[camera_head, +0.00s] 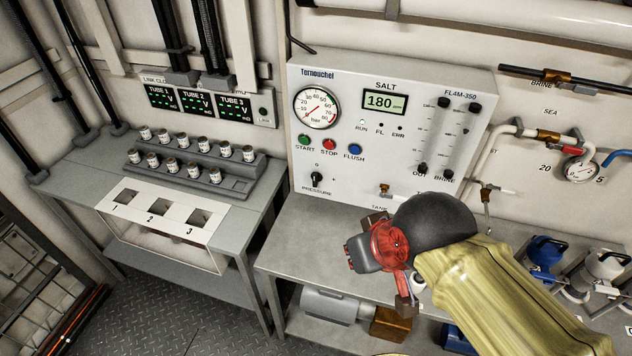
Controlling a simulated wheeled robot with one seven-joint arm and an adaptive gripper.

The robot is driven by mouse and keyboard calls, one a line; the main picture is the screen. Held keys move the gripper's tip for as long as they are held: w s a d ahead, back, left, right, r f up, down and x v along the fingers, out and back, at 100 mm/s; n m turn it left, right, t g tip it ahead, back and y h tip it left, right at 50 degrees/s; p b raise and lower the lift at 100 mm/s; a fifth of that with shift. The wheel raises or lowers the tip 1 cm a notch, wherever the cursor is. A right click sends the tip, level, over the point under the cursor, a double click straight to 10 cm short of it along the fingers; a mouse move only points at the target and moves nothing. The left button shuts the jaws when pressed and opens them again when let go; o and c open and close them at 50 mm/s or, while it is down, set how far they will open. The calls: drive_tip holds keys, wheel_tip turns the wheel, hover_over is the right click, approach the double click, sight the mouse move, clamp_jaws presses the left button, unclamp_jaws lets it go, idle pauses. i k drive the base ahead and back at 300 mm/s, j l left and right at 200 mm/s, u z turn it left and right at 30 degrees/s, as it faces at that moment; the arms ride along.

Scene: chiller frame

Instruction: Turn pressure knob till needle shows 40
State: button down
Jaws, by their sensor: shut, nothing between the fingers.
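The pressure knob (316,180) is a small black knob low on the left of the white Ternouchel panel (400,75), above the word PRESSURE. The round pressure gauge (317,108) sits above it, with a white dial marked in bar up to 80. Its thin needle is too small to read surely. My gripper (362,255), red and dark grey, is in front of the panel's lower edge, over the grey bench. It is right of and below the knob, apart from it, and shut and empty. My arm hides part of the bench.
Green, red and blue buttons (329,145) sit between gauge and knob. A small brass tap (384,189) projects from the panel's lower edge, close to my gripper. A left table (95,165) holds a rack of vials. The space before the knob looks clear.

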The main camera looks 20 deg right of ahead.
sight(317, 176)
drive_tip(key=i+j, duration=0.2)
drive_tip(key=j, duration=0.15)
drive_tip(key=i+j, duration=0.2)
drive_tip(key=j, duration=0.2)
drive_tip(key=i+j+z, duration=0.1)
drive_tip(key=j, duration=0.25)
drive_tip(key=i+j, duration=0.25)
drive_tip(key=j, duration=0.15)
